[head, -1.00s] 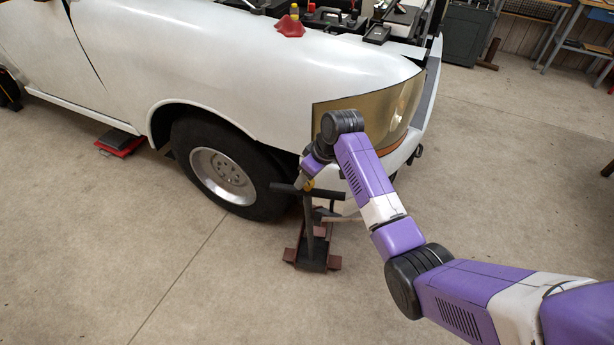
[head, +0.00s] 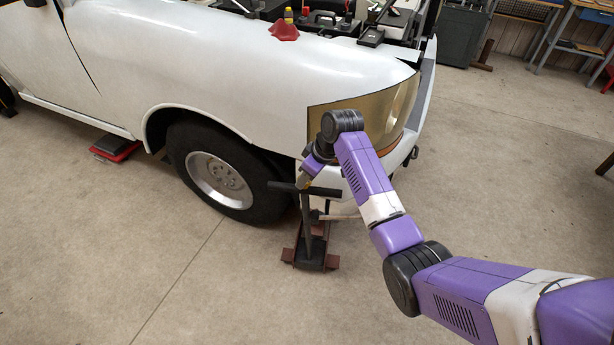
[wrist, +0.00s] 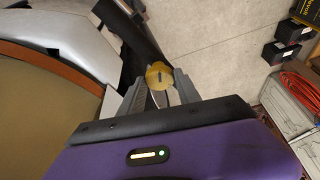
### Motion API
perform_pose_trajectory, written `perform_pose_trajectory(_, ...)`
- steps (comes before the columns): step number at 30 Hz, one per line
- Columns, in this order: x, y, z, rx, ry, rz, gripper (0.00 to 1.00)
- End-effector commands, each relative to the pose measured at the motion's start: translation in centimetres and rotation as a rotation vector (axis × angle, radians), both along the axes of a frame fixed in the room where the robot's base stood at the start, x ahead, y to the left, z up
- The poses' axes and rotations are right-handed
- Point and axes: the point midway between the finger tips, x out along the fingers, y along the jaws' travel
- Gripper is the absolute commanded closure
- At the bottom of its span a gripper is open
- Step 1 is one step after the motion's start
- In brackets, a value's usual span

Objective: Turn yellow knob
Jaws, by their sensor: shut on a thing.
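In the head view my gripper (head: 308,180) is low beside the front corner of the white truck, at the top of a dark stand with a crossbar (head: 305,190). The knob is mostly hidden there behind my wrist and the bar.
The white truck (head: 230,65) with its front wheel (head: 222,175) and amber headlight (head: 375,112) stands close behind my arm. The stand's reddish base (head: 310,255) is on the floor. Open concrete floor lies to the left and right.

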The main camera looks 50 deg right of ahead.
Motion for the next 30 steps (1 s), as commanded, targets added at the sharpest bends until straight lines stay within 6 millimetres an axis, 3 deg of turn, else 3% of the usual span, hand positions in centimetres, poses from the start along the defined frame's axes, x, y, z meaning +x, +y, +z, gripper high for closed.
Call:
perform_pose_trajectory(16,-0.09,0.57,-0.69,0.012,0.012,0.325,1.0)
perform_pose_trajectory(30,-0.02,0.67,-0.67,0.012,0.01,0.4,1.0)
